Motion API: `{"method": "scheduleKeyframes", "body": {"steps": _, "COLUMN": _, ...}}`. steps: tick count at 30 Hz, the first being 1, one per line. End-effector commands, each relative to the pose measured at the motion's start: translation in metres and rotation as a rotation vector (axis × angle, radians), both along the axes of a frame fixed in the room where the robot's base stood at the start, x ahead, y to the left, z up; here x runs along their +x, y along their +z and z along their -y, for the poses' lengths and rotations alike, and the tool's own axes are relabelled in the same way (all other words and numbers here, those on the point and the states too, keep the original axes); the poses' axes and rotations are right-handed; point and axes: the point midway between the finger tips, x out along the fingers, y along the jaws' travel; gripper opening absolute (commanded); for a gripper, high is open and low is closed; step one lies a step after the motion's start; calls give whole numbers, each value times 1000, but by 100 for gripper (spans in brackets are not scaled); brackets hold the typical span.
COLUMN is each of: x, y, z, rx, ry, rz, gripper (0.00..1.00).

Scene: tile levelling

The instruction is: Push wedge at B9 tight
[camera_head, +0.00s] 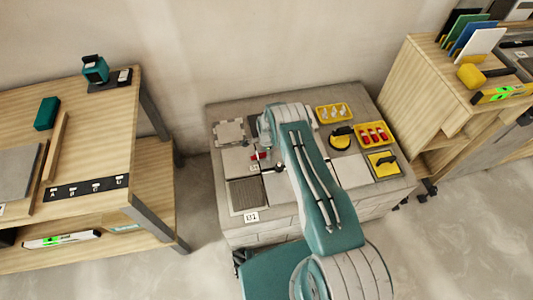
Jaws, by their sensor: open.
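A small red wedge (262,155) lies at a joint between pale tiles on the grey work block (225,228), left of my arm. A small label (254,167) is just below it, too small to read for certain. My gripper (265,142) is small and dark under the end of my arm, close above the red wedge. Its jaws are open. My wrist and arm hide part of it, and I cannot tell whether it touches the wedge. My arm also covers the middle of the tiles.
A wooden bench (110,105) stands left, a wooden shelf (428,85) right.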

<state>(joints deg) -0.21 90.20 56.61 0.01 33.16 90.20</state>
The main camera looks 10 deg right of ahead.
Motion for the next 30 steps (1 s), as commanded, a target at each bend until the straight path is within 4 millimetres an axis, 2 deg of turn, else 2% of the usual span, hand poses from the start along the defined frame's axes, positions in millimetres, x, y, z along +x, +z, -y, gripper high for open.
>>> {"method": "scheduleKeyframes", "body": {"steps": 12, "x": 1, "y": 74, "z": -1, "rx": -1, "ry": 1, "rz": 1, "gripper": 70}}
{"method": "scheduleKeyframes", "body": {"steps": 18, "x": 1, "y": 103, "z": -2, "rx": -1, "ry": 1, "rz": 0, "gripper": 70}}
{"method": "scheduleKeyframes", "body": {"steps": 23, "x": 0, "y": 111, "z": -2, "rx": -1, "ry": 1, "rz": -1, "gripper": 70}}
{"method": "scheduleKeyframes", "body": {"steps": 30, "x": 0, "y": 112, "z": -2, "rx": -1, "ry": 1, "rz": -2, "gripper": 70}}
